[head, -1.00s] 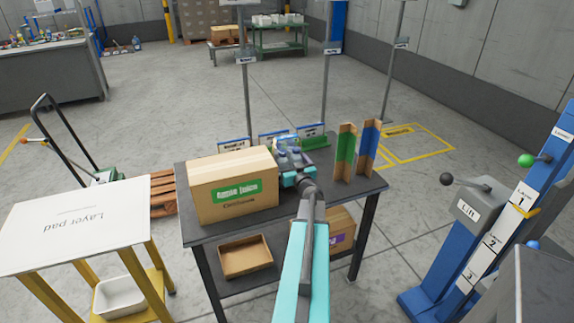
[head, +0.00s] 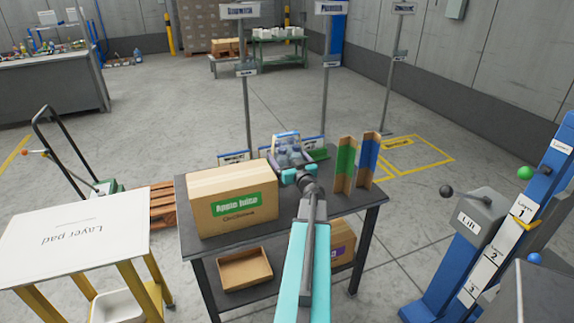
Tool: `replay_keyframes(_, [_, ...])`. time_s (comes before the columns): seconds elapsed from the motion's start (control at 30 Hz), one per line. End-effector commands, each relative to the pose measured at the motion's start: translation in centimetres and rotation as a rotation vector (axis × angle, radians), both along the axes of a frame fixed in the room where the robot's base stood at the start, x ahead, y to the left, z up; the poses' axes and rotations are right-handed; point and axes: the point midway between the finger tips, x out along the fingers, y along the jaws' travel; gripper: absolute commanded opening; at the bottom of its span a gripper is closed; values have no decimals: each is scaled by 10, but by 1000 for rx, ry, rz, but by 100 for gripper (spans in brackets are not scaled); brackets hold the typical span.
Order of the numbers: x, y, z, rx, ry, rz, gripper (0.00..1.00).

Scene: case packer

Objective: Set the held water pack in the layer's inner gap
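The water pack (head: 286,149), a small group of clear bluish bottles, is at the far end of my arm. It sits above the back part of the dark table (head: 213,239), behind and right of the apple juice box. My gripper (head: 292,172) is at the near side of the pack and appears shut on it; the fingers are small and partly hidden by the wrist. No layer or inner gap can be made out in this view.
The apple juice carton (head: 232,200) stands left of my arm. Green (head: 344,165) and blue (head: 368,158) corner boards stand upright to the right. An open carton (head: 245,270) lies on the lower shelf. The layer pad stand (head: 70,225) is at left, the lift (head: 470,222) at right.

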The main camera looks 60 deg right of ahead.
Motion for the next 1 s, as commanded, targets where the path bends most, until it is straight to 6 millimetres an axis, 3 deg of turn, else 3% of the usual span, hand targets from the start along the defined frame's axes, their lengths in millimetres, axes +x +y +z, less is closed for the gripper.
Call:
replay_keyframes(0.03, [0, 0, 14, -5, -5, 1, 28])
replay_keyframes(0.5, [0, 0, 85, -3, -4, 1, 28])
replay_keyframes(0.7, [0, 0, 104, -2, -5, 0, 28])
replay_keyframes(1.0, [0, 0, 113, -1, -4, 0, 28])
